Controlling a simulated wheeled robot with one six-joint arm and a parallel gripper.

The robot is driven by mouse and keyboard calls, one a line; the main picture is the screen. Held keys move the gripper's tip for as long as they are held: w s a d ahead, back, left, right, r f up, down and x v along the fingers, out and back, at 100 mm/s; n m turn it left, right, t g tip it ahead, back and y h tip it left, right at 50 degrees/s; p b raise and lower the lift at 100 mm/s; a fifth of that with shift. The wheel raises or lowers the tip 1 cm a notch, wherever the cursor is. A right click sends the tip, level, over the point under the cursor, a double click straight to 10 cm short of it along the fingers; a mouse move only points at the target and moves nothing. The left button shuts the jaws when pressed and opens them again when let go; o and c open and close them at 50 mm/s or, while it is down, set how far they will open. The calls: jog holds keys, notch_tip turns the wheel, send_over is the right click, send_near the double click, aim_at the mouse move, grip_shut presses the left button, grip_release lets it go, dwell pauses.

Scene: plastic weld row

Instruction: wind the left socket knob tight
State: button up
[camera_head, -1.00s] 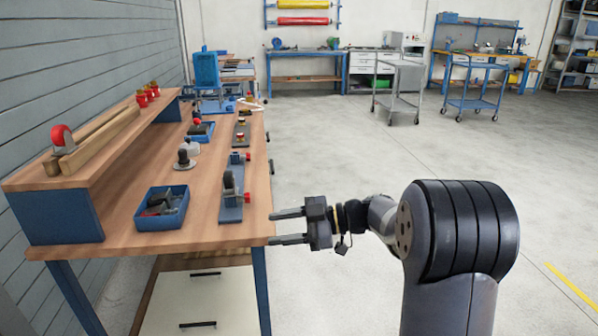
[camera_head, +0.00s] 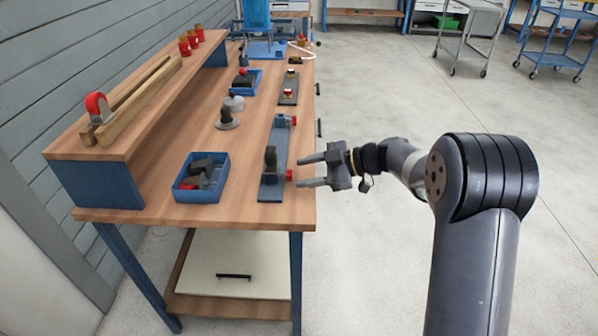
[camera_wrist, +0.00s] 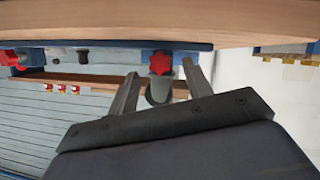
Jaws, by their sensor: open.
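A grey-blue fixture plate (camera_head: 270,192) lies along the right edge of the wooden bench. A dark upright block (camera_head: 270,160) stands on its near end, with a red knob (camera_head: 289,175) on its right side. A second red knob (camera_head: 294,120) is at the plate's far end. My gripper (camera_head: 302,172) is open and empty just right of the near knob, level with it, fingers pointing at the bench. In the wrist view the star-shaped red knob (camera_wrist: 160,62) shows between the fingertips; I cannot tell whether they touch it.
A blue bin (camera_head: 202,196) with dark and red parts stands left of the plate. A raised shelf (camera_head: 125,140) runs along the wall side. Another plate with red-topped parts (camera_head: 288,90) lies farther back.

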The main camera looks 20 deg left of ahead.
aim_at(290, 175)
jog(key=shift+x, duration=1.35)
jog(key=shift+c, duration=0.5)
jog(key=c, duration=0.9)
